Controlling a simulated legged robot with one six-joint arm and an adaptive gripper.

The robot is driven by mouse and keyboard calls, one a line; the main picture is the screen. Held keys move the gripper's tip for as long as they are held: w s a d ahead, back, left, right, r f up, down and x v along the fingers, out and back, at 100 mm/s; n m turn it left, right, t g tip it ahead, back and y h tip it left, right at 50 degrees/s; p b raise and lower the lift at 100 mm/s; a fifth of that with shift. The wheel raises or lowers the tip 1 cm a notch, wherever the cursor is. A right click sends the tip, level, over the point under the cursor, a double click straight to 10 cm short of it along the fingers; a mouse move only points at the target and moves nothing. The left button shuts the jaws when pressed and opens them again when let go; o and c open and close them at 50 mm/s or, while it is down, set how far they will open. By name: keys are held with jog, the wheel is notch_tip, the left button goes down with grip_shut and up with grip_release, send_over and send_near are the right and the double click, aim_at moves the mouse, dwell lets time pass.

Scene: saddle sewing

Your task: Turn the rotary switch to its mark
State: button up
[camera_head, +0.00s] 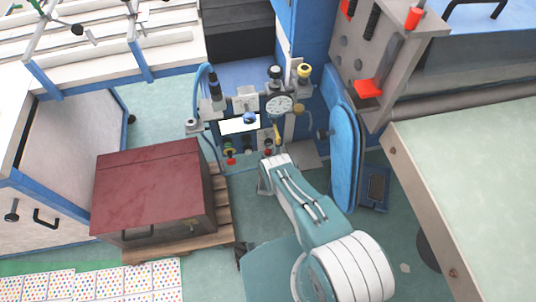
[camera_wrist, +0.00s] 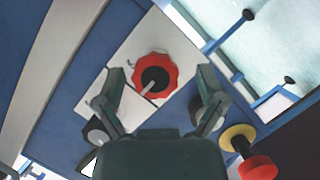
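A red knob with a scalloped rim and a black centre (camera_wrist: 155,75), which looks like the rotary switch, sits on a white plate (camera_wrist: 131,48) in the wrist view. A thin grey bar runs from its black centre toward the lower left. A small dark mark shows on the plate at the knob's upper left. My gripper (camera_wrist: 160,82) is open, with one finger on each side of the knob. Gaps show between the fingers and the knob, so it is not gripped. In the head view my arm reaches the blue control panel (camera_head: 240,143) and the knob cannot be made out.
A red button with a yellow collar (camera_wrist: 238,137) stands close to my right finger in the wrist view. A round dial (camera_head: 279,105) and several knobs crowd the panel. A dark red box (camera_head: 150,182) stands left of my arm, and a blue padded board (camera_head: 344,155) right.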

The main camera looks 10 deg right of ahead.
jog(key=shift+s, duration=0.15)
jog(key=shift+s, duration=0.25)
jog(key=v, duration=1.1)
jog(key=shift+a, duration=0.2)
